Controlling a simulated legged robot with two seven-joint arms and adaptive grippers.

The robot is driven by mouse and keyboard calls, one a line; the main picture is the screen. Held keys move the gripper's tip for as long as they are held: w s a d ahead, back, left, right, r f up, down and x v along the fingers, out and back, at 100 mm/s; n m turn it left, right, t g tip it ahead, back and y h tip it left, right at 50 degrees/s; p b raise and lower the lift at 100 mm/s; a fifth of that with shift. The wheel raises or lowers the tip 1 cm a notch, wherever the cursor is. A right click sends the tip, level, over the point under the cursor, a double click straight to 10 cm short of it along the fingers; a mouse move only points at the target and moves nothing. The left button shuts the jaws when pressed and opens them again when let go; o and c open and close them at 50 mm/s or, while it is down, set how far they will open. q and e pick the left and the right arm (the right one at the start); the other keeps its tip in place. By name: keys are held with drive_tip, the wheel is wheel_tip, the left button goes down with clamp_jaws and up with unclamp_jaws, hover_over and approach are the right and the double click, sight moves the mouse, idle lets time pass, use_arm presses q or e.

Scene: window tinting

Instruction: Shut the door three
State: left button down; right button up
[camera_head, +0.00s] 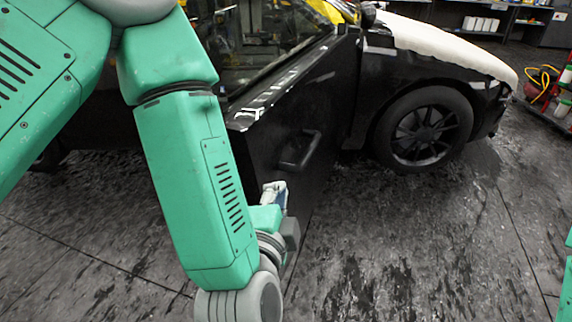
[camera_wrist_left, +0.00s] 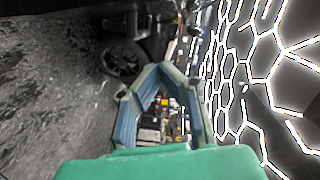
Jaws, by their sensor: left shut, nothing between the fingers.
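The car door (camera_head: 322,125) is a black panel with a bar-like handle (camera_head: 298,150). It stands open, swung out from the black car's side, with its window frame at the top. My left arm crosses in front of the door's near end. My left gripper (camera_head: 275,193) is by the door's near edge, below and left of the handle. I cannot tell whether it touches the door. In the left wrist view my left gripper (camera_wrist_left: 160,72) has its blue-padded fingers meeting at the tips, with nothing held. My right gripper is out of view.
The car's front wheel (camera_head: 422,130) and white-covered hood (camera_head: 440,42) are beyond the door. A red item with a yellow hose (camera_head: 543,85) stands at far right. White containers (camera_head: 480,24) sit on a back shelf. The dark, wet-looking floor (camera_head: 430,240) is clear at right.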

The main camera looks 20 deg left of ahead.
sight(269, 152)
use_arm(q)
drive_tip(key=w+a, duration=0.1)
drive_tip(key=w, duration=0.2)
drive_tip(key=w+a, duration=0.2)
drive_tip(key=w, duration=0.1)
drive_tip(key=w+a, duration=0.1)
drive_tip(key=w, duration=0.3)
drive_tip(key=shift+a+r, duration=0.35)
drive_tip(key=shift+a, duration=0.35)
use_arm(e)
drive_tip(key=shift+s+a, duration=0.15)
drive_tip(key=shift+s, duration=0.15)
use_arm(q)
drive_tip(key=shift+d+m, duration=0.15)
drive_tip(key=shift+m, duration=0.15)
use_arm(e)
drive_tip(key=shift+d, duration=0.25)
